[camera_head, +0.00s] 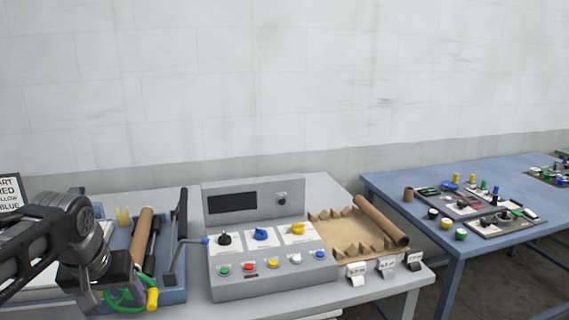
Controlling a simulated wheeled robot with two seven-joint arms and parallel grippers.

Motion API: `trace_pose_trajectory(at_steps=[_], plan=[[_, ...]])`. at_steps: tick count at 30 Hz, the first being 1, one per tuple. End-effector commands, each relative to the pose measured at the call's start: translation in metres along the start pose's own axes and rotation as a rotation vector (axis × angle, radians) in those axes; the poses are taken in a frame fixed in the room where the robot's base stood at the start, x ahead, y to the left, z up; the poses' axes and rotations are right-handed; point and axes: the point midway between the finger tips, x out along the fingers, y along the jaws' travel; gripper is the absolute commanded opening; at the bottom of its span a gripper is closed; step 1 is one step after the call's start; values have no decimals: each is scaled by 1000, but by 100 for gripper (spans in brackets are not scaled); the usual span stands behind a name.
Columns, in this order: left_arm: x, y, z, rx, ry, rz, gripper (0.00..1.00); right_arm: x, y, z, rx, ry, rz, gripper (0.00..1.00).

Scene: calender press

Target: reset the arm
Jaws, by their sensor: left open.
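My left arm comes in from the left edge, and its dark wrist and left gripper (100,274) hang over the blue tray-like press bed (174,297). The left gripper is open; its fingertips are hard to make out against the dark parts. Right beside and below it is a green handwheel (122,299) with a yellow knob (152,299), partly covered by the gripper. I cannot tell whether they touch. My right gripper is not in view.
A grey control panel (262,280) with knobs and coloured buttons stands right of the press. Beside it lie a brown sheet (350,232) and a brown roll (381,220). A blue table (420,184) with small parts stands at right. A sign (10,196) stands at left.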

Motion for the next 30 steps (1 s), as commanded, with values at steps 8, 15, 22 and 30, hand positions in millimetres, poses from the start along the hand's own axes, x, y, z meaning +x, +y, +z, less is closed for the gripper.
trace_pose_trajectory(at_steps=[8,15,22,30], plan=[[54,30,7,46,-40,64,69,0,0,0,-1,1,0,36],[125,73,31,94,-92,153,69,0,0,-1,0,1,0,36],[227,138,103,134,-186,286,69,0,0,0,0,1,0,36],[331,202,285,110,-331,406,69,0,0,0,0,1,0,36]])
